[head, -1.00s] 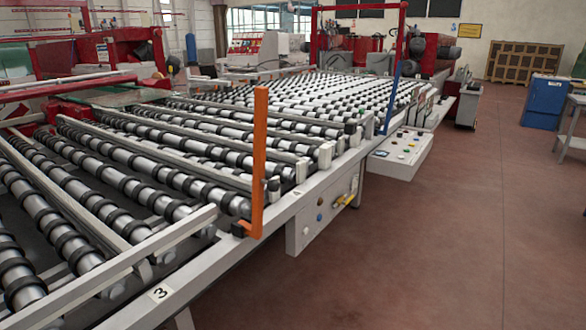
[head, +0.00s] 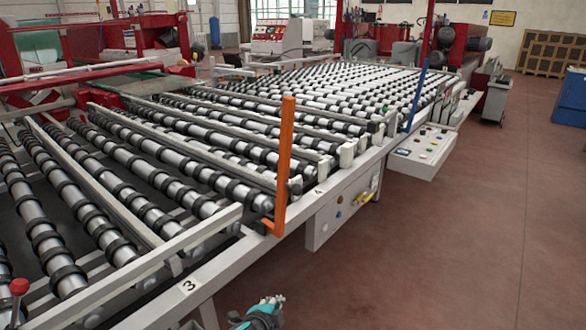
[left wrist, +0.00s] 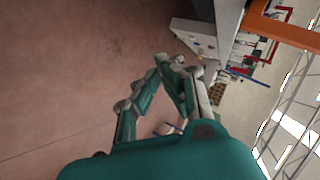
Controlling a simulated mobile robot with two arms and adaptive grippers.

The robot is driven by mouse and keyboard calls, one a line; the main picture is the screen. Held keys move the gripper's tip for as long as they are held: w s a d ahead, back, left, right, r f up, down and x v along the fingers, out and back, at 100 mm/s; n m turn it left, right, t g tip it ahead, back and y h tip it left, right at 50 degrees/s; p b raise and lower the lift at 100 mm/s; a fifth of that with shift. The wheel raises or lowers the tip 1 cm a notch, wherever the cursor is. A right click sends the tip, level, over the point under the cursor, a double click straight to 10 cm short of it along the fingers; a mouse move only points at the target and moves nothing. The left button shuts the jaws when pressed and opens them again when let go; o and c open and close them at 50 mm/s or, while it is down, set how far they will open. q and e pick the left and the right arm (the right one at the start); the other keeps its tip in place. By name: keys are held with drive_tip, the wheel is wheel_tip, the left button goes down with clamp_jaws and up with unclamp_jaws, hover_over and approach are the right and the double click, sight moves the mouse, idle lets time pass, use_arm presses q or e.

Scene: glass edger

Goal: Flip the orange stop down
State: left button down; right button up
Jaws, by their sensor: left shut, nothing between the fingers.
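The orange stop (head: 285,160) stands upright on the near side rail of the roller conveyor, its base bent where it meets the rail. My left gripper (head: 272,300) is at the bottom edge of the head view, below and in front of the stop and outside the rail, apart from it. In the left wrist view its teal and grey fingers (left wrist: 172,64) are shut and empty. The orange stop (left wrist: 285,32) shows there at the upper right, beyond the fingers and cut by the frame edge. My right gripper is in neither view.
The conveyor rail (head: 215,270) and black-ringed rollers (head: 160,195) fill the left. A blue upright bar (head: 415,98) stands farther along the rail. A control box (head: 342,208) hangs under the rail, with a button panel (head: 424,150) beyond. The floor (head: 470,245) at right is clear.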

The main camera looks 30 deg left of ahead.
use_arm(q)
drive_tip(key=w+a+r+m+t, duration=0.1)
drive_tip(key=w+r+m+t, duration=0.15)
drive_tip(key=r, duration=0.65)
drive_tip(key=w+r+m+t, duration=0.2)
drive_tip(key=w+r, duration=0.1)
drive_tip(key=r, duration=0.6)
drive_tip(key=m+t+p, duration=0.1)
drive_tip(key=m+t, duration=0.2)
approach(293, 189)
drive_tip(key=d+r, duration=0.4)
drive_tip(key=shift+s+a+f+h, duration=0.1)
drive_tip(key=shift+s+f+h, duration=0.2)
drive_tip(key=shift+h, duration=0.1)
drive_tip(key=shift+w, duration=0.1)
drive_tip(key=shift+g, duration=0.25)
drive_tip(key=w+a+p, duration=0.1)
drive_tip(key=w, duration=0.2)
drive_tip(key=w+a+p, duration=0.2)
drive_tip(key=w, duration=0.1)
drive_tip(key=w+a+p, duration=0.1)
drive_tip(key=w, duration=0.3)
drive_tip(key=shift+w+a+r, duration=0.1)
drive_tip(key=shift+a+r, duration=0.2)
drive_tip(key=shift+a, duration=0.6)
